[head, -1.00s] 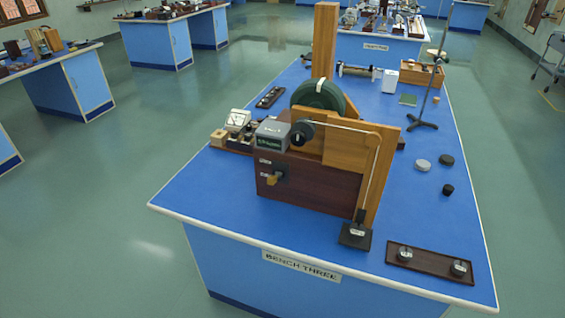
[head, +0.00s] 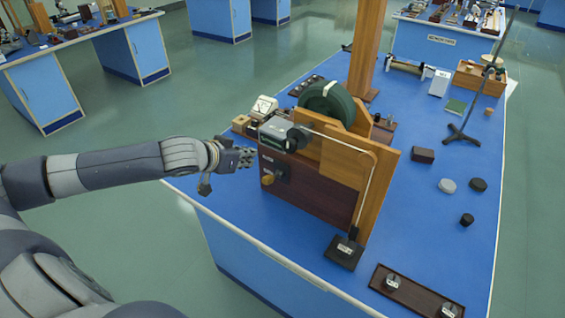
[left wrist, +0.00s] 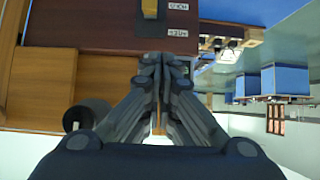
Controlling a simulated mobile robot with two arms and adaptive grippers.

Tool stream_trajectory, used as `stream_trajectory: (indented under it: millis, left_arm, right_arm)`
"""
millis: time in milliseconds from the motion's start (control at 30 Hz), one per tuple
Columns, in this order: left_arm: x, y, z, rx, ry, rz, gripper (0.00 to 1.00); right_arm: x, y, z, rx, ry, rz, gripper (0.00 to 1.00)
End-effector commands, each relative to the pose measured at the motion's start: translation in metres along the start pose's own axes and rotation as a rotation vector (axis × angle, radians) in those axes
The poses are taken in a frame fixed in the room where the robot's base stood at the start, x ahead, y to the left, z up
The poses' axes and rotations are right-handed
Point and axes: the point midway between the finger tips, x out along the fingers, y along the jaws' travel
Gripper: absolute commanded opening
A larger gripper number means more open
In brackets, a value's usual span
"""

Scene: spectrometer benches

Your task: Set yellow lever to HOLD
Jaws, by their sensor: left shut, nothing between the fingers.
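The yellow lever (head: 267,180) sits on the front face of the dark wooden box (head: 310,190), beside the lower of two small labels. In the left wrist view the yellow lever (left wrist: 150,8) shows at the top edge, partly cut off, next to the upside-down labels (left wrist: 178,20); I cannot read them surely. My left gripper (head: 248,157) is shut and empty, left of the box's label end and a little above the lever. In the left wrist view its fingertips (left wrist: 161,60) are together, apart from the lever. My right gripper is not in view.
A grey unit (head: 277,133), a green wheel (head: 328,102) and a wooden post (head: 366,45) stand on or behind the box. A cord runs down to a black block (head: 344,252). A dark tray (head: 415,295) lies at the front right of the blue bench.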

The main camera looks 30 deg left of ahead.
Motion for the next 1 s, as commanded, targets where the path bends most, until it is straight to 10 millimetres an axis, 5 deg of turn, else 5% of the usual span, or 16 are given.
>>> stream_trajectory:
  millis: [200,567,1000]
  left_arm:
    - [-0.021,0.014,-0.01,0.007,-0.013,0.015,0.0]
    - [-0.022,0.015,-0.01,0.006,-0.012,0.016,0.0]
    - [0.014,0.015,-0.013,0.0,-0.009,0.016,0.0]
  right_arm:
    - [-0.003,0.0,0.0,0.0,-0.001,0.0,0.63]
    - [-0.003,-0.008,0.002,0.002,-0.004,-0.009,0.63]
    - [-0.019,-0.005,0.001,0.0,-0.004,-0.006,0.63]
